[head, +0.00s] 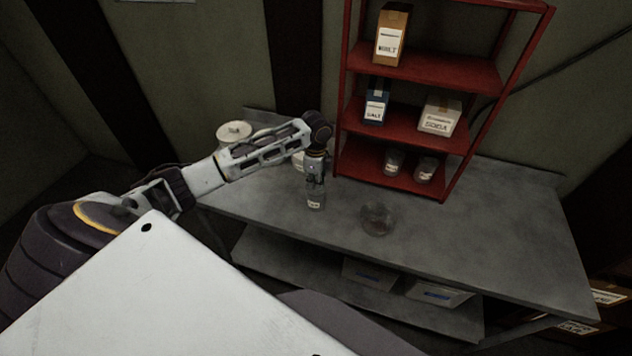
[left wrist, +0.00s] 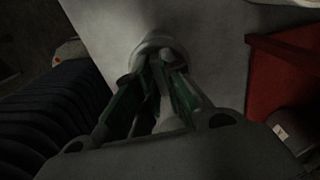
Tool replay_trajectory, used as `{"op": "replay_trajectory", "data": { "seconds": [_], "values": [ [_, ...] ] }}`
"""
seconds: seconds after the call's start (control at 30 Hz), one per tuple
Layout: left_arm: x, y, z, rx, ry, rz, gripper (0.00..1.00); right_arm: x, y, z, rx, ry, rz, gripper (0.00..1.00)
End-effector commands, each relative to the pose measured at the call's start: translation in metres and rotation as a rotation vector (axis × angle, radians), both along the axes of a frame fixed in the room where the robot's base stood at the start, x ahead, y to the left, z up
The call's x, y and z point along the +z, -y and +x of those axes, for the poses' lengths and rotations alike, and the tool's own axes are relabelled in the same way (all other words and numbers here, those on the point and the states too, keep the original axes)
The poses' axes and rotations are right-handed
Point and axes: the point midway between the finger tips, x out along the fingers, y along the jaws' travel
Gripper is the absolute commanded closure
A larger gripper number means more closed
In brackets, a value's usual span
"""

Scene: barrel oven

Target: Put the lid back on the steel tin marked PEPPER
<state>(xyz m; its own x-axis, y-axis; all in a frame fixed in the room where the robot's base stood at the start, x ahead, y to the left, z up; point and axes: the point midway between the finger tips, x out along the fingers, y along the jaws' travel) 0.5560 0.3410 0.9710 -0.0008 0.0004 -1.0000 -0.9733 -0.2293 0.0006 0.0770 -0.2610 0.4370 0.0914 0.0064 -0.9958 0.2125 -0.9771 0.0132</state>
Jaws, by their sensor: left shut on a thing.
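A small steel tin (head: 315,201) with a pale label stands on the grey table in the head view; the lettering is too small to read. My left gripper (head: 315,186) points straight down at the top of this tin. Its fingers are shut on what looks like the lid, mostly hidden by the fingers. In the left wrist view a round pale rim (left wrist: 158,40) shows at the fingertips (left wrist: 160,68). I cannot tell whether the lid touches the tin or is just above it. My right gripper is not in view.
A red shelf (head: 420,132) stands behind, with a blue SALT box (head: 376,104), a SODA box (head: 440,115) and two small jars (head: 394,161) low down. A clear round bowl (head: 378,218) is right of the tin. The table's right part (head: 490,230) is bare.

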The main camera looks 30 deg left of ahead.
Motion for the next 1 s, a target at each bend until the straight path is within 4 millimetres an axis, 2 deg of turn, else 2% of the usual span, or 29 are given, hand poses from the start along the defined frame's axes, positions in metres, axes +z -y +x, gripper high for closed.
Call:
{"op": "replay_trajectory", "data": {
  "seconds": [0.9,0.93,1.0],
  "values": [
    [-0.0007,0.0002,0.0,0.0,0.0,0.0,0.99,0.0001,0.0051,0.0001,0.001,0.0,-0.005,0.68],
    [-0.0007,0.0002,0.0,0.0,0.0,0.0,0.86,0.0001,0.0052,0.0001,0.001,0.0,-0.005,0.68],
    [-0.0007,0.0002,-0.0001,0.0,0.0,0.0,0.77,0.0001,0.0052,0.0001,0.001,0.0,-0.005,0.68]
  ]
}}
